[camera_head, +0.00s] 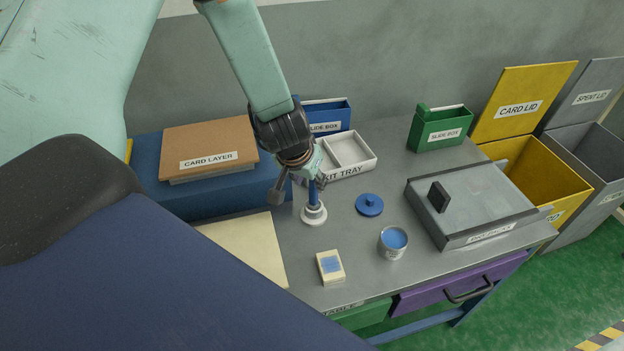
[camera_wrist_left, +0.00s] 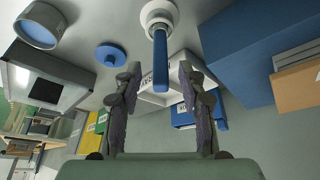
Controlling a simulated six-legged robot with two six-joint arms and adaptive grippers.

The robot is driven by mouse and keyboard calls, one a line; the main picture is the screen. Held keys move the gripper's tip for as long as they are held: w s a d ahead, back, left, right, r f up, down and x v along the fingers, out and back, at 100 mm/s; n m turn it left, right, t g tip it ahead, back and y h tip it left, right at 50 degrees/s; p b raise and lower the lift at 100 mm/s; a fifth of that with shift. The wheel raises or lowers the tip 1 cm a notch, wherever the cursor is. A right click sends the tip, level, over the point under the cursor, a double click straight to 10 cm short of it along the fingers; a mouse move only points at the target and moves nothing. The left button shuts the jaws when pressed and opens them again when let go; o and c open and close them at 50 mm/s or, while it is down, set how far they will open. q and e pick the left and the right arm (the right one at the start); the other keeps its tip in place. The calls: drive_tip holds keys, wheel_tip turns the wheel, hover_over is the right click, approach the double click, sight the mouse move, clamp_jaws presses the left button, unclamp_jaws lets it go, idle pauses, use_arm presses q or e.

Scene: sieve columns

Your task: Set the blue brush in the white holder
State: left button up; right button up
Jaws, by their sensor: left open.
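The blue brush (camera_head: 313,194) stands upright with its lower end in the white holder (camera_head: 314,215) on the grey table. In the left wrist view the blue brush handle (camera_wrist_left: 160,62) rises from the round white holder (camera_wrist_left: 157,13). My left gripper (camera_head: 308,182) is just above the holder, at the upper part of the brush. In the left wrist view its two fingers (camera_wrist_left: 160,78) are apart on either side of the handle, with gaps showing; it is open. The brush head is hidden in the holder. My right gripper is not in view.
A white kit tray (camera_head: 349,154) is behind the holder. A blue box with the card layer (camera_head: 210,147) is at left, a grey case (camera_head: 470,210) at right.

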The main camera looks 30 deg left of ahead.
use_arm(q)
drive_tip(key=p+v, duration=0.2)
drive_tip(key=v, duration=0.3)
drive_tip(key=shift+r, duration=0.15)
drive_tip(key=shift+w, duration=0.1)
idle(0.5)
